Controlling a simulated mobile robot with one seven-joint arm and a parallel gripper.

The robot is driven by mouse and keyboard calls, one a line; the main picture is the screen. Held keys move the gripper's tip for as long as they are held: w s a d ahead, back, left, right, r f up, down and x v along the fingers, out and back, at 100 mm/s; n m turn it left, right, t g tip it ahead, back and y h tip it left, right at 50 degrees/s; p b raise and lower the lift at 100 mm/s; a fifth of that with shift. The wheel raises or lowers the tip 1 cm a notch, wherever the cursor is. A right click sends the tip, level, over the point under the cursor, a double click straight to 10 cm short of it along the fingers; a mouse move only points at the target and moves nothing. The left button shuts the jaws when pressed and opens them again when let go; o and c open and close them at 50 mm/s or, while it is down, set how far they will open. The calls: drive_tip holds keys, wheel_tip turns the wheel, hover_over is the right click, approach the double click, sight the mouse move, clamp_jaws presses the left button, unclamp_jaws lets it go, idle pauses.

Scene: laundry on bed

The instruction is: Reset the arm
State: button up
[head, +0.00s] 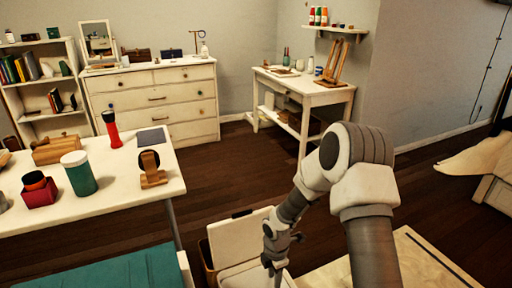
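My arm rises from the lower right, bends at a grey and white elbow near the middle of the view, and comes down to the left. My gripper (273,266) hangs at the lower end, small and pointing down, in front of a white open-lidded box or hamper (232,240). The fingers are too small and dark to tell whether they are open or shut. I see nothing clearly held. Whether the gripper touches the box cannot be told.
A white table (120,205) at left holds a green cup (79,175), a red box (39,192) and a red bottle (112,130). A dresser (155,100) and small desk (305,93) stand behind. Teal bedding (110,270) is at lower left. Dark floor (225,170) between is clear.

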drive_tip(key=s+d+r+m+t+h, duration=0.1)
drive_tip(key=s+d+r+m, duration=0.15)
drive_tip(key=r, duration=0.65)
drive_tip(key=s+d+r+m+t, duration=0.15)
drive_tip(key=r+m, duration=0.25)
drive_tip(key=r, duration=0.4)
drive_tip(key=s+d+r+m+h, duration=0.1)
drive_tip(key=d+r+m, duration=0.25)
drive_tip(key=r, duration=0.55)
drive_tip(key=s+r+m+t+y+p, duration=0.1)
drive_tip(key=s+r+m+t, duration=0.1)
drive_tip(key=s+r+m, duration=0.55)
drive_tip(key=s+r+m+t+y, duration=0.1)
drive_tip(key=s+r+m, duration=0.4)
drive_tip(key=s, duration=0.5)
wheel_tip(320, 180, up, 21)
drive_tip(key=p, duration=2)
drive_tip(key=shift+a+p, duration=0.25)
drive_tip(key=shift+p, duration=0.15)
